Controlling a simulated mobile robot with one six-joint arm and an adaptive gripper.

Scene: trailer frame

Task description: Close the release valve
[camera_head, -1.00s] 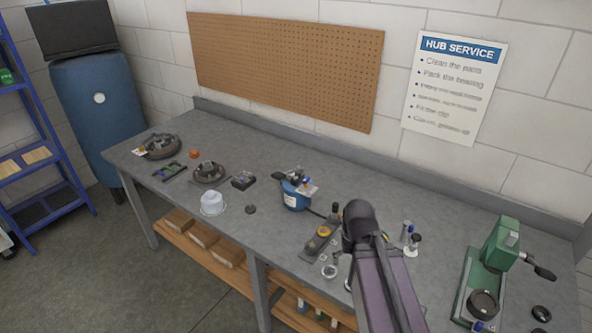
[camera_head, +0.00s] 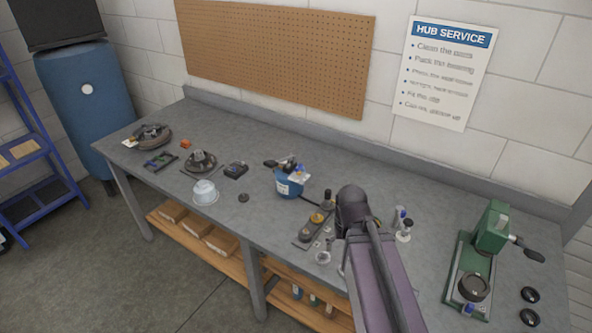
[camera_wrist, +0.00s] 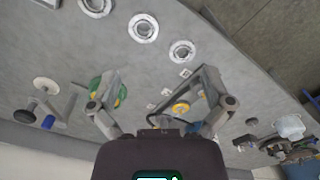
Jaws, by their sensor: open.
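I cannot clearly pick out a release valve in either view. A green press (camera_head: 492,228) with a dark side handle (camera_head: 530,252) stands at the right end of the bench. A dark round part (camera_head: 473,287) sits on its base, with a small blue piece (camera_head: 468,308) near the base's front. My gripper (camera_wrist: 160,100) is open over the bench in the wrist view, with nothing held. A yellow round part (camera_wrist: 181,107) lies below, by the right finger. In the head view my arm hides the gripper.
The grey bench (camera_head: 235,125) holds a blue tub (camera_head: 289,187), a tray of parts (camera_head: 313,229), a white container (camera_head: 205,192) and hub parts (camera_head: 201,161). A pegboard (camera_head: 280,55) and wall sign (camera_head: 446,75) are behind.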

